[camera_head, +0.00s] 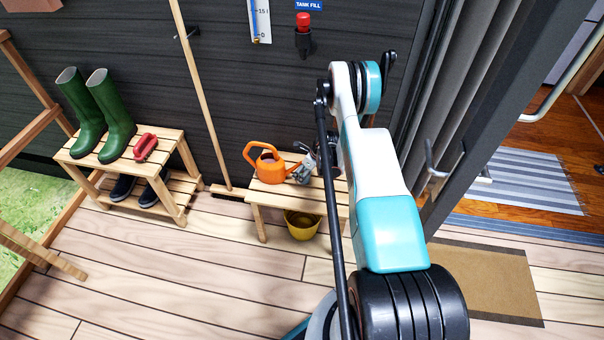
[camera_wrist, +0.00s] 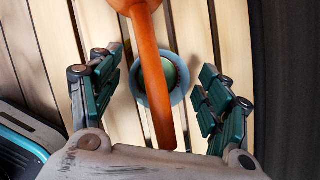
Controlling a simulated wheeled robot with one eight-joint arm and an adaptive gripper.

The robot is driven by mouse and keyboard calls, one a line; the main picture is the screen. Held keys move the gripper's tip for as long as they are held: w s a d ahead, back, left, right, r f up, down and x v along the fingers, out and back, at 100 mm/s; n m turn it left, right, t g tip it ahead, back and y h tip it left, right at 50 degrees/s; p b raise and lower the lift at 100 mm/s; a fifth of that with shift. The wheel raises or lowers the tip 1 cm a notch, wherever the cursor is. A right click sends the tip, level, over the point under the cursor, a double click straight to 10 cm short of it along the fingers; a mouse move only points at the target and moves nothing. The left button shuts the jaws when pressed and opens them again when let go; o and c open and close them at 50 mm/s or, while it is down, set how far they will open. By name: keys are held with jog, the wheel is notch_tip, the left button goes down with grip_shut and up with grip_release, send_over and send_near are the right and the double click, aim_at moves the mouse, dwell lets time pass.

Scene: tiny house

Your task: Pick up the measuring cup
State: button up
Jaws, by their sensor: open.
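In the wrist view, a round blue-grey rim with a green inside (camera_wrist: 178,74) lies on the slats between my fingers. An orange bar (camera_wrist: 158,85) with a rounded end at the top edge crosses over it and hides part of it. I cannot tell for sure which of these is the measuring cup. My gripper (camera_wrist: 168,98) is open, with dark green finger pads on both sides of the bar and the rim, touching neither as far as I can see. In the head view, my gripper (camera_head: 306,168) is low over the small bench, and my arm partly hides that spot.
An orange watering can (camera_head: 268,168) stands on the slatted bench (camera_head: 272,190), left of my gripper. A yellow bucket (camera_head: 302,225) is under it. Green boots (camera_head: 103,120) stand on a rack at left. A wooden pole (camera_head: 200,90) leans on the wall. The front deck is clear.

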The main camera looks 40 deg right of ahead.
jog(key=shift+w+f, duration=0.15)
jog(key=shift+f, duration=0.3)
jog(key=c, duration=1.2)
jog(key=shift+r, duration=0.15)
